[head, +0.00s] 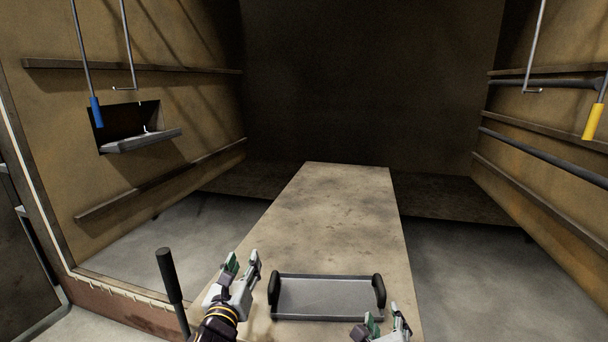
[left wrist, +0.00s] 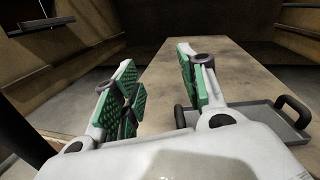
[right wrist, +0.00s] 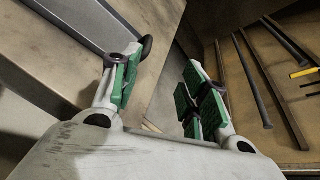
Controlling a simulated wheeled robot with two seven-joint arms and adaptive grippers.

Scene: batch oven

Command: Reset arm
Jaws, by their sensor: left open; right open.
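My left gripper (head: 243,266) is open and empty, just left of the grey tray on the table. In the left wrist view its green-padded fingers (left wrist: 160,85) are spread with nothing between them. My right gripper (head: 385,322) is low in the head view, by the tray's right front corner. In the right wrist view its fingers (right wrist: 158,85) are apart and empty. Neither gripper holds the tray.
The grey tray (head: 328,296) with two black handles lies on the long table (head: 335,215). A dark upright handle (head: 168,275) stands left of my left gripper. A wall opening with a shelf (head: 140,142) is at left. Blue-handled (head: 96,112) and yellow-handled (head: 593,121) rods hang at the sides.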

